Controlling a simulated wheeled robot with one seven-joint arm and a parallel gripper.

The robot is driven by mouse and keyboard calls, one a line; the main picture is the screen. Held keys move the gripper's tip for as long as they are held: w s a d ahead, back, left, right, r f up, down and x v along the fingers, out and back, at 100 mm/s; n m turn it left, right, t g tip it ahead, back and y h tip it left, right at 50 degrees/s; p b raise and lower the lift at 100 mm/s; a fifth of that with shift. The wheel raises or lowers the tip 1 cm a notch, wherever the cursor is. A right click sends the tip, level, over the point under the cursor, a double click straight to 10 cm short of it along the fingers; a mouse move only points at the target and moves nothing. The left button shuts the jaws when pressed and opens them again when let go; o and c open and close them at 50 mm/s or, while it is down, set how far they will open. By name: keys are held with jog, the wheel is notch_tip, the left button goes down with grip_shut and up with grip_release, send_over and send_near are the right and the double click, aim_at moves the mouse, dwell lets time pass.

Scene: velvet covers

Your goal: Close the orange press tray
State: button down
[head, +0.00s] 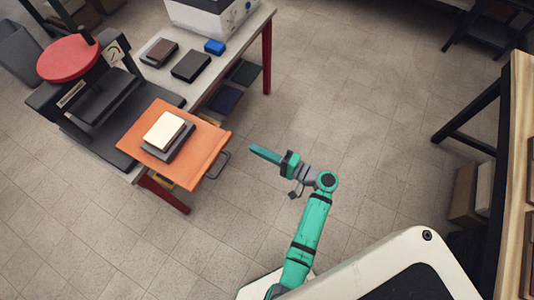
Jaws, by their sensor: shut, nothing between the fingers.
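The orange press tray (203,161) sticks out from the black press (90,85) toward the lower right, past the table's edge. A grey block and a cream block (164,131) lie stacked on it. A dark wire handle (220,166) shows at its right side. My gripper (254,150) is to the right of the tray, apart from it, with its teal fingers pointing left toward the tray's corner. The fingers are shut and hold nothing. The press has a red round wheel on top and a gauge.
A wooden bench (516,150) stands at the far right with boxes beneath. The tiled floor between is clear.

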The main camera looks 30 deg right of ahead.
aim_at(230, 137)
jog(key=x, duration=0.8)
